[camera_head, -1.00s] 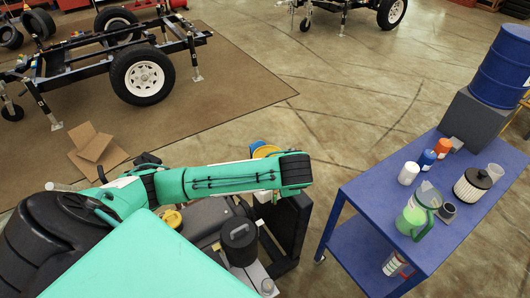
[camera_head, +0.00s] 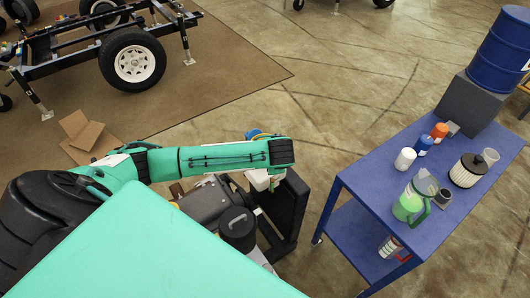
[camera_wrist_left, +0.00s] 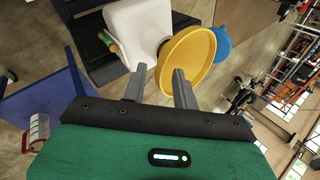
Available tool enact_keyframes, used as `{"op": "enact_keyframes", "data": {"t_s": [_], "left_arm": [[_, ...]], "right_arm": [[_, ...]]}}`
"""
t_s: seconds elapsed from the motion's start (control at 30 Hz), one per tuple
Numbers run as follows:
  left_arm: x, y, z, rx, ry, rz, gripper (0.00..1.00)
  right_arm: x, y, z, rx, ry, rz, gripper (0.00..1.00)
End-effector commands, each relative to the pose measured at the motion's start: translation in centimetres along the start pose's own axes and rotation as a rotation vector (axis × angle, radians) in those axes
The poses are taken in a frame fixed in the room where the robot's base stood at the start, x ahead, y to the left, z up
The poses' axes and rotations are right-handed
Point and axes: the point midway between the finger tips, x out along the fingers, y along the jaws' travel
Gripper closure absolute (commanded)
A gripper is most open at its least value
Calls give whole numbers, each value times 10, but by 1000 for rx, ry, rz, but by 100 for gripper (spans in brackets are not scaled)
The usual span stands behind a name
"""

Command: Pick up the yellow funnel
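The yellow funnel (camera_wrist_left: 188,62) shows in the left wrist view as a wide round yellow dish, just beyond my left gripper. My left gripper (camera_wrist_left: 159,78) is open, with its two grey fingers apart. The funnel's near edge lies by the right finger and overlaps the gap in the picture; I cannot tell whether they touch. In the head view my left arm covers most of the funnel, with only a little yellow showing beside a blue thing (camera_head: 254,134). My left fingers are hidden there. My right gripper is in neither view.
A white container (camera_wrist_left: 133,27) stands close beside the funnel, and shows under my wrist in the head view (camera_head: 262,181). A blue table (camera_head: 375,185) at right holds bottles, a green-filled jug (camera_head: 409,205) and a filter (camera_head: 467,170). Open floor lies between table and trailer.

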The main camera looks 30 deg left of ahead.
Motion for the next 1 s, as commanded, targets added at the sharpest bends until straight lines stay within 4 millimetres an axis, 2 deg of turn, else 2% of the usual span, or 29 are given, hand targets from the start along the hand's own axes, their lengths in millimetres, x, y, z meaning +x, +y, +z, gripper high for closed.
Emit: {"op": "enact_keyframes", "data": {"t_s": [0.1, 0.3, 0.6, 0.73, 0.77, 1.0], "left_arm": [[14, -5, 0, -1, -4, -1, 71], [36, -4, 0, -1, -1, -1, 71], [40, -3, 0, 0, 1, 0, 71], [40, -3, 0, 0, 0, 0, 97], [40, -3, 0, 0, 0, 0, 100], [40, -3, 0, 0, 0, 0, 100]], "right_arm": [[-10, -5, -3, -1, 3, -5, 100], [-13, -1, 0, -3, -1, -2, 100], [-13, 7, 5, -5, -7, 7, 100], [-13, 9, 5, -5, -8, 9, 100], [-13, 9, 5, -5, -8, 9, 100], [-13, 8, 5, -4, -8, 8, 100]]}}
